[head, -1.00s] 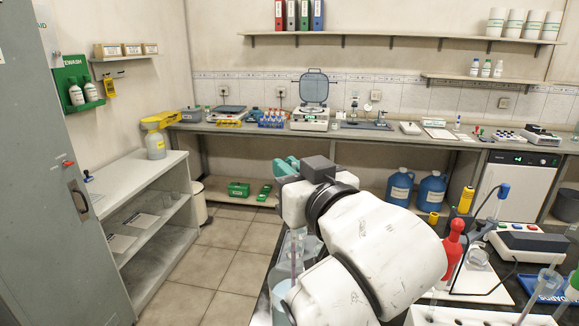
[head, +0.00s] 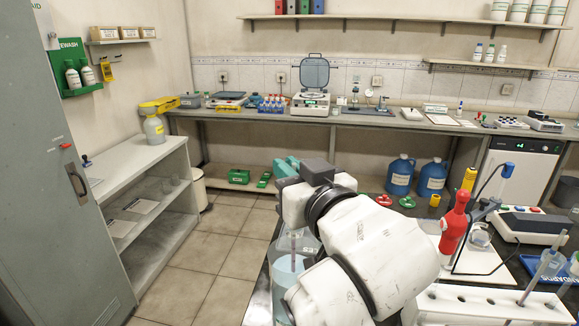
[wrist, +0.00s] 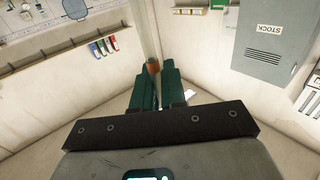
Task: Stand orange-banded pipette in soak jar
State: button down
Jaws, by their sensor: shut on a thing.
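My gripper (wrist: 154,88) has dark green fingers, shut on a clear glass pipette with an orange band (wrist: 153,67). In the head view my gripper (head: 286,167) is mostly hidden behind my wrist. The soak jar (head: 283,290), clear with pale blue liquid and a partly hidden label, stands below it at the bench's near left edge. A thin pinkish length, probably the pipette (head: 293,241), shows in line with the jar's upper part. I cannot tell whether it is inside or behind the glass.
A white rack with holes (head: 480,303) stands right of my arm. Open tiled floor (head: 190,265) lies left of the bench. A grey cabinet (head: 60,190) is far left.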

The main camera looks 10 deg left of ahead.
notch_tip(320, 180, down, 8)
jog(key=b, duration=0.4)
dwell(0.7)
dwell(0.8)
jog(key=c, duration=1.1)
grip_release()
jog(key=shift+s+d, duration=0.1)
jog(key=b+v, duration=0.1)
jog(key=v, duration=0.9)
jog(key=shift+s+d, duration=0.2)
jog(key=shift+s, duration=0.05)
jog(key=shift+r, duration=0.1)
